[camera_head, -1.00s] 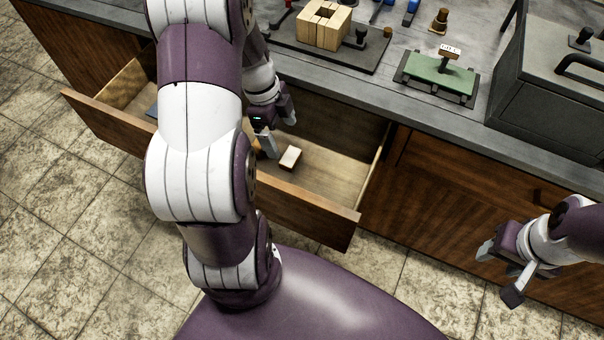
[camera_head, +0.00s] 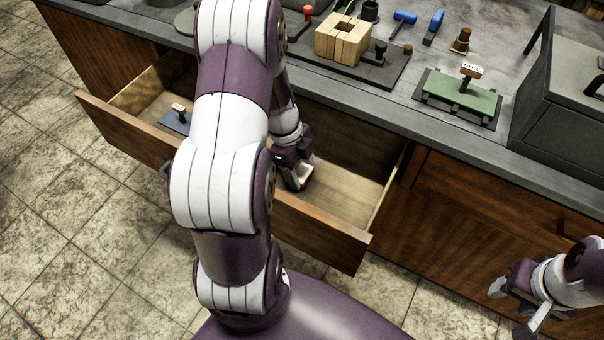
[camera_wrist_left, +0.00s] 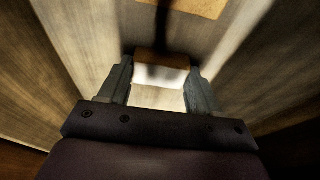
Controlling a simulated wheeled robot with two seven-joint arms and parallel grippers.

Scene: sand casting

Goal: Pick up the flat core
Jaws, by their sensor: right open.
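A small white-topped block with brown on one side, seemingly the flat core (camera_wrist_left: 160,75), lies in the right part of the open drawer. My left gripper (camera_head: 300,180) reaches down over it from above. In the left wrist view the block sits between the two fingers of my left gripper (camera_wrist_left: 160,82) and nearly fills the gap. Whether the fingers press on it cannot be told. In the head view only a pale bit of it shows by the fingers. My right gripper (camera_head: 515,305) is open and empty at the lower right, away from the drawer.
The drawer's front wall (camera_head: 325,235) stands near my left arm. A blue plate with a small handle (camera_head: 177,117) lies in the drawer's left part. On the worktop are a wooden block mould (camera_head: 343,38), a green plate (camera_head: 460,97) and a dark box (camera_head: 560,110).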

